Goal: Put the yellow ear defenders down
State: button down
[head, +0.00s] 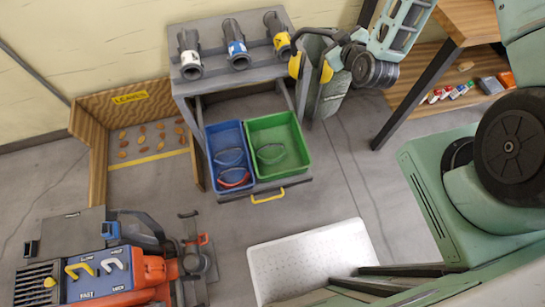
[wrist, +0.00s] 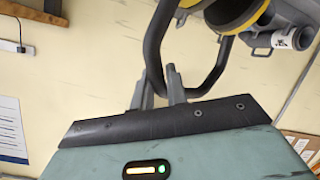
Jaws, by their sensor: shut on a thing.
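The yellow ear defenders (head: 295,65) hang from my gripper at the right end of the grey bench, above the floor. In the wrist view their yellow cups (wrist: 235,12) show at the top and their dark headband runs down to the fingers. My gripper (wrist: 158,90) is shut on the headband. In the head view my gripper and wrist partly cover the ear defenders.
A grey bench (head: 215,82) carries several dark tubes with coloured bands. Its open drawer holds a blue bin (head: 222,136) and a green bin (head: 291,134) with curved items inside. An orange machine (head: 110,285) stands lower left, a white perforated step (head: 300,258) lower middle. A wooden table is at right.

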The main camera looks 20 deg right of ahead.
jog(key=shift+w+a+f+b, duration=0.1)
jog(key=shift+a+f+b, duration=0.15)
jog(key=shift+f+b, duration=0.2)
jog(key=shift+w+a+f+b, duration=0.1)
jog(key=shift+a+f+b, duration=0.1)
jog(key=shift+f+b, duration=0.2)
jog(key=w+a+f+n+g+y+b, duration=0.1)
jog(key=w+a+f+n+y+b, duration=0.2)
jog(key=f+b, duration=1.05)
jog(key=w+a+f+n+y+b, duration=0.1)
jog(key=w+a+f+b, duration=0.55)
jog(key=b, duration=1.25)
jog(key=w+a+f+n+g+y+b, duration=0.1)
jog(key=a+f+y+b, duration=0.15)
jog(key=f+b, duration=1.25)
notch_tip(320, 180, down, 16)
jog(key=b, duration=1)
jog(key=shift+a+n, duration=0.3)
jog(key=shift+s, duration=0.1)
jog(key=c, duration=1.6)
grip_release()
jog(key=shift+o, duration=1.1)
